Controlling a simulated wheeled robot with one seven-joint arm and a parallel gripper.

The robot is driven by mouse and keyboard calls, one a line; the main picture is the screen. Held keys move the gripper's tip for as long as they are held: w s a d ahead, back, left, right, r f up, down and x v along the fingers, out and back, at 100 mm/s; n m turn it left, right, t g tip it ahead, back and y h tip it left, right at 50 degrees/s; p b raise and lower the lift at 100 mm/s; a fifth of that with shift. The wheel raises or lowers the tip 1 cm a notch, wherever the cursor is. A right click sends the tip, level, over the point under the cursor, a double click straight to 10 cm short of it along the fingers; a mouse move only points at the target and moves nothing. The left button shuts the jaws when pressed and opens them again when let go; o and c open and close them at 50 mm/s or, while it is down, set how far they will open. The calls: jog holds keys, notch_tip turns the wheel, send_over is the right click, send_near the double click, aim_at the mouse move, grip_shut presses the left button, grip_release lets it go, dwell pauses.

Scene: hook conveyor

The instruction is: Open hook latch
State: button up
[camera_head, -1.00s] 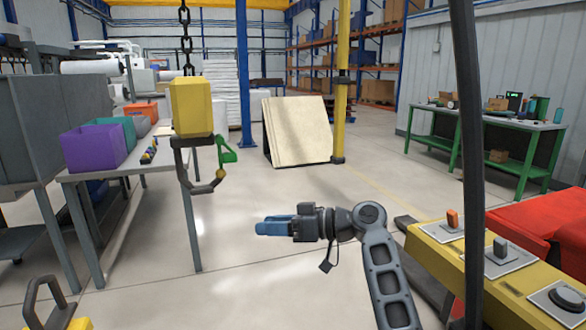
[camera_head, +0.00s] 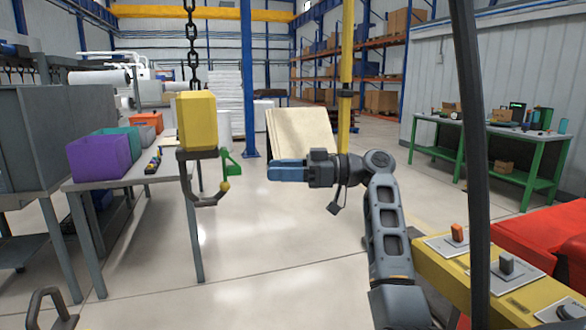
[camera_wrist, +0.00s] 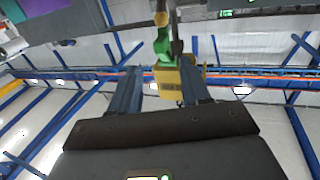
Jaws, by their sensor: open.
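A yellow hoist block (camera_head: 196,120) hangs from a chain with a dark grey curved hook (camera_head: 207,201) beneath it. The green latch (camera_head: 230,170) is on the hook's right side, above a small yellow ball (camera_head: 224,186) at the hook's tip. My gripper (camera_head: 271,171), with blue fingers, is just right of the latch, at about its height, with a gap between. Whether the latch is closed against the tip is unclear.
A grey table (camera_head: 130,178) with purple (camera_head: 99,155), teal and orange bins stands left of the hook. A yellow control panel (camera_head: 470,275) with switches is at right front. A dark vertical post (camera_head: 474,150) crosses the right side. The floor below the hook is clear.

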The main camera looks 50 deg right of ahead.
jog(key=b+x, duration=0.1)
jog(key=x, duration=0.7)
jog(key=shift+w, duration=0.1)
jog(key=shift+c, duration=0.4)
jog(key=c, duration=0.7)
jog(key=shift+o, duration=0.2)
jog(key=shift+s+d+r+n+g+h+p, duration=0.2)
jog(key=shift+d+r+g+h+p, duration=0.1)
jog(key=shift+r+g+h+p, duration=0.3)
jog(key=shift+s+d+r+n+g+h+p, duration=0.15)
jog(key=shift+d+r+g+h+p, duration=0.2)
jog(key=shift+p, duration=0.3)
jog(key=shift+r, duration=0.1)
